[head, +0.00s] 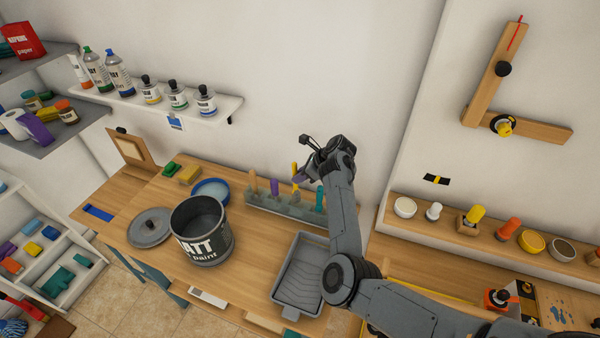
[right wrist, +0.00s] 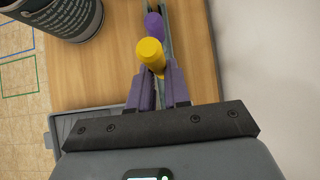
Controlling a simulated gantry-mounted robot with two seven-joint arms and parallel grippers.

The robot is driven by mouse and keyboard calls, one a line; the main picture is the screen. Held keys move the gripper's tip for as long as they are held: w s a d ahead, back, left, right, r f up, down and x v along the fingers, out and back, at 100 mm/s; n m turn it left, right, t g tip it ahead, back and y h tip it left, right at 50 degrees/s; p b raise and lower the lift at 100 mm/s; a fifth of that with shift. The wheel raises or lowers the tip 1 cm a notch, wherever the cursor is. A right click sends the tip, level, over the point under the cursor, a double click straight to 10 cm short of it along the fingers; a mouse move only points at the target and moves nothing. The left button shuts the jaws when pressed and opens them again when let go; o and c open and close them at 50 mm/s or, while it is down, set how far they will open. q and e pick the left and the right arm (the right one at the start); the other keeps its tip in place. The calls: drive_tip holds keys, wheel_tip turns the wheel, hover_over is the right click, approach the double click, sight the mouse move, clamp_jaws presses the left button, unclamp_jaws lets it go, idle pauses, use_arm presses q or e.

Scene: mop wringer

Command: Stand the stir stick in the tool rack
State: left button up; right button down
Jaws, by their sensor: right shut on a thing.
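My right gripper (head: 299,177) is shut on a yellow-handled stick (head: 295,187), which I take to be the stir stick. In the right wrist view the stick's round yellow end (right wrist: 150,54) shows between the purple fingers. The stick is about upright over the grey tool rack (head: 262,206), between a purple handle (head: 274,187) and a teal handle (head: 319,199) that stand in the rack. I cannot tell whether its lower end is in a slot. My left gripper is not in view.
A wooden handle (head: 253,183) also stands in the rack. A large paint can (head: 202,238), its lid (head: 149,228), a blue dish (head: 211,188) and a grey paint tray (head: 300,285) are on the bench. The wall rises behind the rack.

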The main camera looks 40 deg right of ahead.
drive_tip(key=shift+s+a+f+b, duration=0.1)
drive_tip(key=shift+f+b, duration=0.15)
drive_tip(key=shift+f, duration=0.7)
drive_tip(key=shift+s+d+f+b, duration=0.15)
drive_tip(key=shift+f+b, duration=0.15)
drive_tip(key=shift+f, duration=0.6)
drive_tip(key=shift+s+a+f+b, duration=0.15)
drive_tip(key=shift+f+b, duration=0.1)
drive_tip(key=shift+f, duration=0.7)
drive_tip(key=shift+r, duration=0.1)
drive_tip(key=shift+r+p, duration=0.4)
drive_tip(key=shift+p, duration=0.1)
drive_tip(key=shift+s+r+p, duration=0.15)
drive_tip(key=shift+r+p, duration=0.8)
drive_tip(key=shift+p, duration=0.1)
wheel_tip(320, 180, up, 6)
drive_tip(key=p, duration=0.6)
hover_over(297, 188)
drive_tip(key=s, duration=0.2)
drive_tip(key=shift+w+d+r, duration=0.1)
drive_tip(key=shift+w+d, duration=0.15)
drive_tip(key=shift+d, duration=0.05)
drive_tip(key=shift+r, duration=0.25)
